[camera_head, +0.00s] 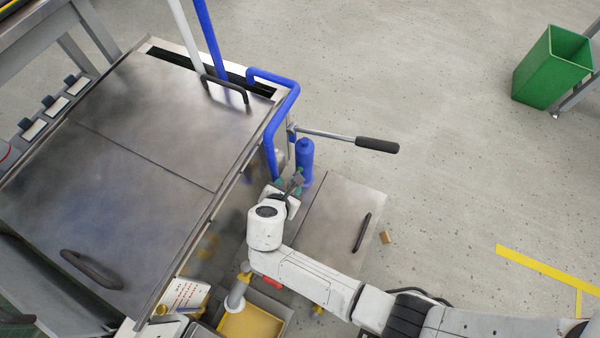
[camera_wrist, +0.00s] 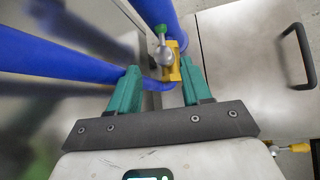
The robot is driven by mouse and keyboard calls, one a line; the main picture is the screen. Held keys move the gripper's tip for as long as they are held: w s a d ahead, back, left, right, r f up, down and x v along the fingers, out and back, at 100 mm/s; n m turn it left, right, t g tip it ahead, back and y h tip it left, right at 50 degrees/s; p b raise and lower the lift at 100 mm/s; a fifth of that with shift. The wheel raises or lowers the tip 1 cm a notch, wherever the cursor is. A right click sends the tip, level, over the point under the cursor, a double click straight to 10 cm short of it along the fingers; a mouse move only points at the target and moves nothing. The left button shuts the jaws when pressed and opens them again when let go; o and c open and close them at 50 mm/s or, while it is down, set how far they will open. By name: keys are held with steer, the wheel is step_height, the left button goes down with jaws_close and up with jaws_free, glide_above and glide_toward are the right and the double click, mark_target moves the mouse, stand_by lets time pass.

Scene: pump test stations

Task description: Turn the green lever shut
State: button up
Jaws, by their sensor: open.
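The green lever (camera_wrist: 161,31) shows small in the wrist view, with its green end above a silver rounded part. It sits at a yellow valve body (camera_wrist: 172,72) beside the blue pipes. My gripper (camera_wrist: 160,68) has two teal fingers spread apart with nothing held. The lever and valve are just beyond the fingertips, between them in the picture; I cannot tell whether they touch. In the head view my gripper (camera_head: 289,185) is beside the bench, near the blue cylinder (camera_head: 305,158). The lever cannot be made out clearly there.
The metal bench (camera_head: 140,175) is on the left, with a blue pipe (camera_head: 280,115) down its side. A black-gripped bar (camera_head: 376,145) sticks out over the floor. A lower metal cover (camera_head: 330,215) and a yellow tray (camera_head: 250,325) are close to my arm.

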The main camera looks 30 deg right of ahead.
steer(key=b+x, duration=0.4)
steer(key=x, duration=0.6)
steer(key=shift+d+f, duration=0.15)
steer(key=shift+d, duration=0.2)
steer(key=shift+c, duration=0.4)
steer(key=c, duration=0.8)
jaws_close()
steer(key=shift+s+f, duration=0.1)
steer(key=shift+s, duration=0.05)
